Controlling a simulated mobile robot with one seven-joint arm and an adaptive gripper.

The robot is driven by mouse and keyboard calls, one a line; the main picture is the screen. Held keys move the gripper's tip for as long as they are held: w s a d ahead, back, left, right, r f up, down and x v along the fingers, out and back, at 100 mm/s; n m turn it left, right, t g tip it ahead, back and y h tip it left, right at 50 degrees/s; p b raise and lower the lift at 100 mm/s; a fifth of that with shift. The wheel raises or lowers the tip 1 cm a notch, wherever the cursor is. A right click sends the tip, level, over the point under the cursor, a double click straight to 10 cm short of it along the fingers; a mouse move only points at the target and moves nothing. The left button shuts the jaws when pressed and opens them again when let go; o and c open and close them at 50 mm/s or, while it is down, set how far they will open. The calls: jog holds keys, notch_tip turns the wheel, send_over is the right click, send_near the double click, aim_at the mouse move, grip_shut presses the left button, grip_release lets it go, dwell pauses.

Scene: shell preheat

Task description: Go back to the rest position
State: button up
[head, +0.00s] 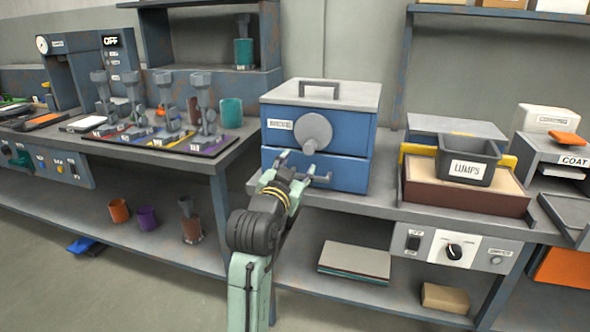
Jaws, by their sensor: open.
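My gripper (294,166) is open at the front of the blue box-shaped oven (345,130), close to the handle of its lower section. I cannot tell whether the fingers touch the box. No object shows between the fingers. The oven has a grey lid with a handle (319,83), a round grey knob (315,131) and a label on its front. My arm reaches up from the bottom middle of the picture and hides part of the bench edge.
A mat with several upright grey tools (180,144) lies on the left bench. Below the bench are a stack of boards (355,260) and a tan block (446,298). Floor shows at lower left.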

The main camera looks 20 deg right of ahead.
jog(key=shift+s+a, duration=0.3)
jog(key=shift+s, duration=0.15)
